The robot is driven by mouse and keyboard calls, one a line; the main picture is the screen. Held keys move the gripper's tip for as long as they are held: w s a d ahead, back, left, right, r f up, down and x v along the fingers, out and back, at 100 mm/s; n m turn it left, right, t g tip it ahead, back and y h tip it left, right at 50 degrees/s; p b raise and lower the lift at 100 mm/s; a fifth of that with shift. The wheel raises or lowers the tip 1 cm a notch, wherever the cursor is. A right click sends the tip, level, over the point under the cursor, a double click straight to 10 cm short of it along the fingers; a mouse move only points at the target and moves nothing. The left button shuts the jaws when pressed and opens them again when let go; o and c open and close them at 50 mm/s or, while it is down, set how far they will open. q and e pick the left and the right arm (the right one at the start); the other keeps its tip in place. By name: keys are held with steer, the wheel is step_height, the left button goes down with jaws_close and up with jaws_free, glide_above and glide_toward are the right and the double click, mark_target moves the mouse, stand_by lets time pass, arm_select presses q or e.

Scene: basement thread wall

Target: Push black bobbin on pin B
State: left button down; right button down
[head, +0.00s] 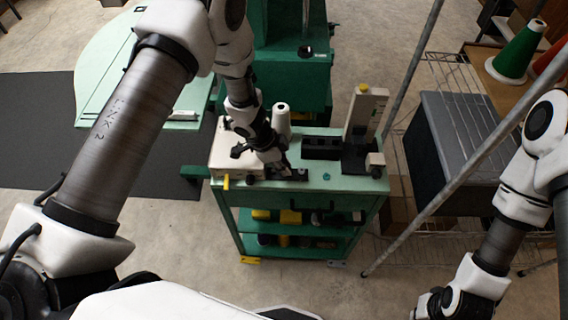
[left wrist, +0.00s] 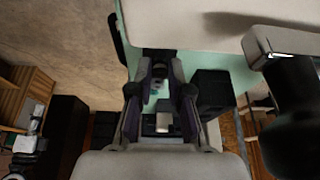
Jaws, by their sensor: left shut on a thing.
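My left gripper (head: 284,174) reaches down over the green cart top, at its front left of middle. In the left wrist view its two fingers (left wrist: 160,72) stand a little apart, with a small dark thing between the tips that I take for the black bobbin (left wrist: 159,69). The bobbin is mostly hidden by the fingers and cannot be made out in the head view. I cannot tell pin B apart; a small dark fixture (head: 299,174) lies right beside the fingertips. My right gripper (head: 436,303) is low at the right bottom edge, its fingers unclear.
The green cart (head: 335,184) carries a cream box (head: 228,150) at left, a white cone (head: 281,116) behind my gripper, a black block (head: 321,148) and a tall grey stand (head: 364,118) at right. A slanted metal pole (head: 405,72) stands right of the cart.

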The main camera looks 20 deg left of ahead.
arm_select(q)
steer(key=shift+f, duration=0.2)
stand_by(0.5)
steer(key=c, duration=1)
jaws_free()
